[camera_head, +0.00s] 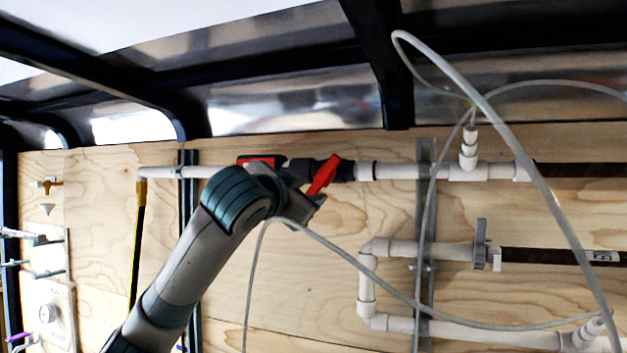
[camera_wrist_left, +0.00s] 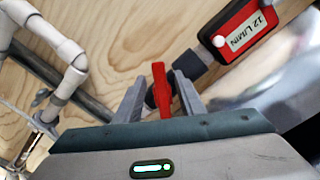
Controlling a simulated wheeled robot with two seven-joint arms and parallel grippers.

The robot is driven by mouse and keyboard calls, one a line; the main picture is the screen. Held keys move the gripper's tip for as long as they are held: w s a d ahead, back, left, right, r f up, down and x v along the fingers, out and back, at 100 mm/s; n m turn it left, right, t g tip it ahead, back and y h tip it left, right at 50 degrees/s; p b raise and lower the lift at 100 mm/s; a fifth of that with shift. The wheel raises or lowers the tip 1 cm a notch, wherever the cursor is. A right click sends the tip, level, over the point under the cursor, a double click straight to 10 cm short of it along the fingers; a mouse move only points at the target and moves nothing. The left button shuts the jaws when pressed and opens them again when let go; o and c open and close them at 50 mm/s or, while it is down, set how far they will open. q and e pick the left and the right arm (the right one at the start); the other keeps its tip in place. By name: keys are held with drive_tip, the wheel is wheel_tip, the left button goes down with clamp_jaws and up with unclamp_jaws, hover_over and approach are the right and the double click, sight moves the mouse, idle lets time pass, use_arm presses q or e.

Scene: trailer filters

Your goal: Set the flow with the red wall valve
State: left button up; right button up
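The red valve handle (camera_head: 323,174) sits on the upper white pipe run on the plywood wall and is tilted in the head view. It also shows in the left wrist view (camera_wrist_left: 162,88), standing between my fingers. My left gripper (camera_wrist_left: 159,98) is open around the handle, one finger on each side, with a visible gap on the left side. Whether the right finger touches it I cannot tell. In the head view my left gripper (camera_head: 306,188) partly hides the valve body. My right gripper is not in view.
A pale hose (camera_head: 480,100) loops across the right side in front of the pipes. A lower white pipe (camera_head: 425,250) has a grey valve (camera_head: 482,245). A yellow-and-black pipe (camera_head: 138,230) hangs at left. Black roof beams (camera_head: 385,65) run above.

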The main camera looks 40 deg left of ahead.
sight(312, 191)
use_arm(q)
drive_tip(key=shift+p+x, duration=0.65)
drive_tip(key=shift+x, duration=1.2)
drive_tip(key=shift+f, duration=0.1)
clamp_jaws()
